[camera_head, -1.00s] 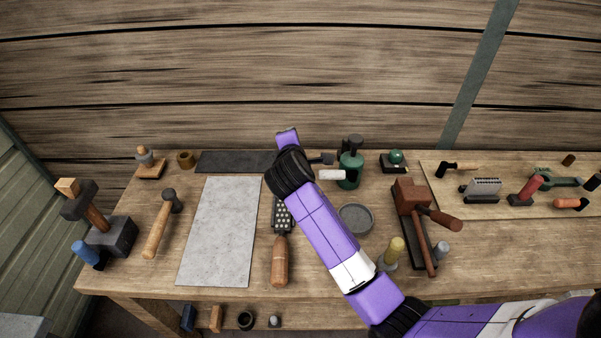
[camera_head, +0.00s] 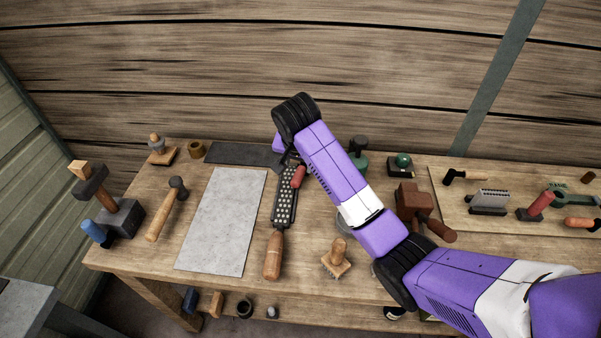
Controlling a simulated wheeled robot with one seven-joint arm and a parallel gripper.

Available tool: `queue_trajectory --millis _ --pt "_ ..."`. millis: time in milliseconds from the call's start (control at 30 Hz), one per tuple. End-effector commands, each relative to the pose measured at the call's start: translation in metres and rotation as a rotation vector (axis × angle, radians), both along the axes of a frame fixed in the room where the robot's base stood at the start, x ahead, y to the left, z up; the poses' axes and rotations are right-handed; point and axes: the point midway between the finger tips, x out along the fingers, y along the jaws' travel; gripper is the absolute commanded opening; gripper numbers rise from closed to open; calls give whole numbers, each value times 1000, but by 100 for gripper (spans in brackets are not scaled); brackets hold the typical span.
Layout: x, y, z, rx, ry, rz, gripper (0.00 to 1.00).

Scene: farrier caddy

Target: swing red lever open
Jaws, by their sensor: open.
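A red handle (camera_head: 298,176) stands out just left of my forearm, by the upper end of the dark studded rasp; its base is hidden. Another red handle (camera_head: 541,204) slants up from a dark block on the wooden board at the right. I cannot tell from the picture which one is the red lever. My gripper (camera_head: 290,158) is open, pointing down close above the nearer red handle. My wrist hides part of the fingers, and whether they touch the handle cannot be seen.
The rasp (camera_head: 285,207) and a grey sheet (camera_head: 222,225) lie left of my arm. A wooden-handled brush (camera_head: 337,260) stands in front. The wall is close behind.

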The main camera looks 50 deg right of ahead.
Motion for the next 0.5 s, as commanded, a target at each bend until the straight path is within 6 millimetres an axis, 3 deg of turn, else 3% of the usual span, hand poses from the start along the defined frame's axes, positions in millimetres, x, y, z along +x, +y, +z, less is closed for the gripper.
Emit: queue_trajectory --millis 233,500 --pt "2 -3 -10 19 -15 -67 49" --pt "12 -16 -48 18 -14 -67 49"
